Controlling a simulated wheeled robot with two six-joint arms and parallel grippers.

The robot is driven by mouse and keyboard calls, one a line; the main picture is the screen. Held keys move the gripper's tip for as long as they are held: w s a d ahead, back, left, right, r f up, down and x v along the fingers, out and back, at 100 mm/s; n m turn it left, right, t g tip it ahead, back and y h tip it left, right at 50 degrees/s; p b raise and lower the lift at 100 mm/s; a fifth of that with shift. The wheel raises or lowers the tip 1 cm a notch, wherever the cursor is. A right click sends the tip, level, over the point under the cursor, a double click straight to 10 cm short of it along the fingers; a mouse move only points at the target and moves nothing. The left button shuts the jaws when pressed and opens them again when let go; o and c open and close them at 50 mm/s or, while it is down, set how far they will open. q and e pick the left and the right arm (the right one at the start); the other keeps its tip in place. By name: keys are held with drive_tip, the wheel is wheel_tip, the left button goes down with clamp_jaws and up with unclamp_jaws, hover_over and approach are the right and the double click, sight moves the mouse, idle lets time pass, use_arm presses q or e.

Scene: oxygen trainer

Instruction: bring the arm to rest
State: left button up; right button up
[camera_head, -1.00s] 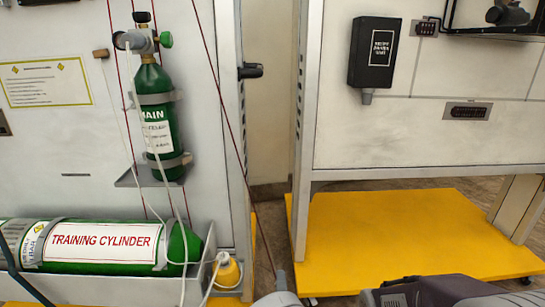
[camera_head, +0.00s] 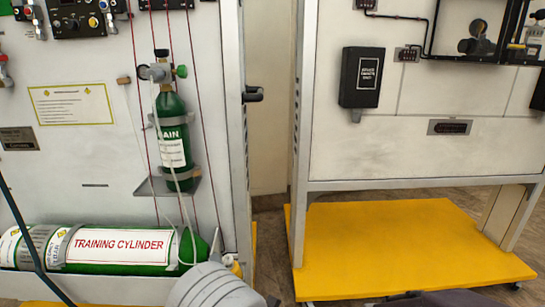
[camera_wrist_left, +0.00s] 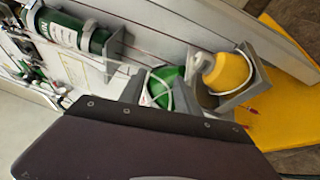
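A grey ribbed part of my left arm and gripper (camera_head: 214,287) stands at the bottom edge of the head view, in front of the right end of the green training cylinder (camera_head: 112,245). Its fingertips cannot be made out, so its opening does not show. No right gripper can be made out.
A small green MAIN cylinder (camera_head: 172,130) hangs on the left panel above a grey shelf (camera_head: 167,187). A red cord and pale tubes run down there. The right panel carries a black box (camera_head: 361,77). A yellow base plate (camera_head: 400,240) lies below it.

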use_arm(q)
drive_tip(key=s+a+r+n+g+y+p, duration=0.25)
drive_tip(key=s+a+n+g, duration=0.3)
drive_tip(key=a, duration=0.35)
drive_tip(key=s+a+r+n+g+y+p, duration=0.2)
drive_tip(key=s+a+n+g+y, duration=0.25)
drive_tip(key=a+n, duration=0.35)
drive_tip(key=s+f+n+g+h+p, duration=0.1)
drive_tip(key=s+f+n+g+h, duration=0.2)
drive_tip(key=s+n+g+h, duration=0.35)
drive_tip(key=s+f+n+g+h+p, duration=0.2)
drive_tip(key=s+f+n+g+h, duration=0.1)
drive_tip(key=s+n, duration=0.6)
drive_tip(key=w+d+f+n+t+h, duration=0.3)
drive_tip(key=w+d+n+t+h, duration=0.35)
drive_tip(key=d+n, duration=0.9)
wheel_tip(320, 180, up, 37)
drive_tip(key=a+n+g+p, duration=0.2)
drive_tip(key=a+p, duration=0.1)
drive_tip(key=p, duration=3.4)
drive_tip(key=shift+w+f+p, duration=0.15)
drive_tip(key=shift+w+p, duration=0.15)
drive_tip(key=shift+w, duration=0.1)
